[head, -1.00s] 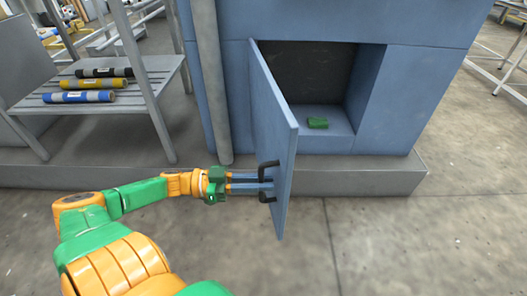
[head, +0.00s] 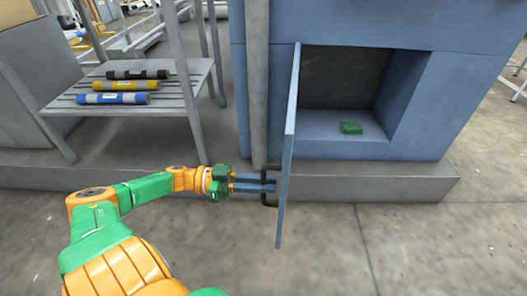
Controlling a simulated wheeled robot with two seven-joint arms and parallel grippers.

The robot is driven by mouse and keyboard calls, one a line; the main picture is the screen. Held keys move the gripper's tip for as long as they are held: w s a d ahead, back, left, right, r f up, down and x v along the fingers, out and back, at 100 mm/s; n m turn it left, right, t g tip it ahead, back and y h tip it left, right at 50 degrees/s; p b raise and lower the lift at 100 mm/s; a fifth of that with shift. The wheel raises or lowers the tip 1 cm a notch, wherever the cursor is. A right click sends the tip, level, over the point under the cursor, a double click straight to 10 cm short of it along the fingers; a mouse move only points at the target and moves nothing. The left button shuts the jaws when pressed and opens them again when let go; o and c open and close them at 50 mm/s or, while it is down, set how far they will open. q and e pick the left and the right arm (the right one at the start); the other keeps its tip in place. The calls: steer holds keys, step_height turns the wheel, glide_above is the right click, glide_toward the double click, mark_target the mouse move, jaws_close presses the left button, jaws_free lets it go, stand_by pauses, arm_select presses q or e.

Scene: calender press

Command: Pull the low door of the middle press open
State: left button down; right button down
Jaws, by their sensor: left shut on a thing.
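The low door (head: 289,150) of the blue press (head: 395,25) stands swung out from its opening and shows almost edge-on. Its dark handle (head: 268,187) is on the door's left-facing side near the free edge. My left gripper (head: 262,183) comes in from the left and is shut on the handle. My right gripper is not in view.
A grey rack (head: 195,82) with several coloured rolls (head: 118,98) stands at the left. A grey post (head: 257,80) rises left of the door. A low grey plinth (head: 400,183) runs under the press. The concrete floor (head: 430,255) in front is clear.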

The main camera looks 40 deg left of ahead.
arm_select(q)
steer(key=shift+f, duration=0.1)
steer(key=c, duration=0.8)
jaws_free()
steer(key=shift+c, duration=0.2)
steer(key=v, duration=0.7)
